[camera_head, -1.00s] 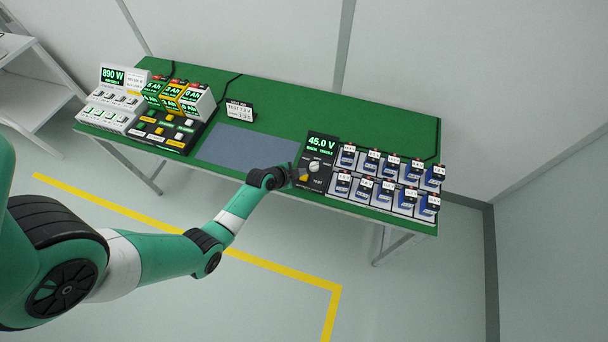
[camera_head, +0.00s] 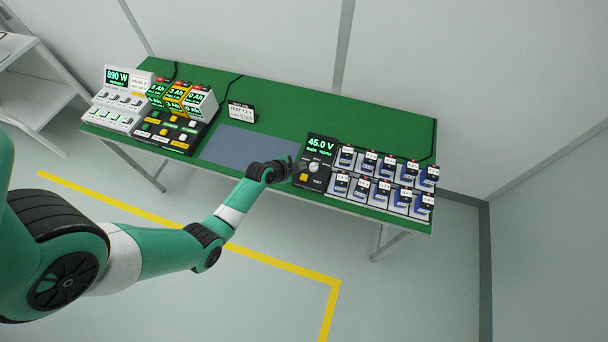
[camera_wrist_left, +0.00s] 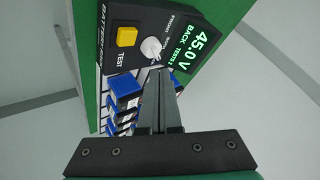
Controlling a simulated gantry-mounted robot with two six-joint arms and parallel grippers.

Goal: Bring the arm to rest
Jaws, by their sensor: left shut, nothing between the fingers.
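My left arm comes in from the left in the head view and reaches to the front edge of the green table (camera_head: 290,108). My left gripper (camera_head: 296,168) is shut and empty, just left of the black battery tester (camera_head: 313,182). The tester has a yellow button (camera_head: 303,177), a white knob (camera_head: 314,167) and a display reading 45.0 V. In the left wrist view the shut fingers (camera_wrist_left: 160,82) point at the tester's knob (camera_wrist_left: 151,47); I cannot tell whether they touch it. My right gripper is not in view.
Several blue-and-black batteries (camera_head: 382,188) stand in rows right of the tester. A grey-blue mat (camera_head: 245,147) lies bare in the table's middle. A power unit (camera_head: 116,100) and a button console (camera_head: 171,131) stand at the left. A white shelf (camera_head: 35,85) is at far left.

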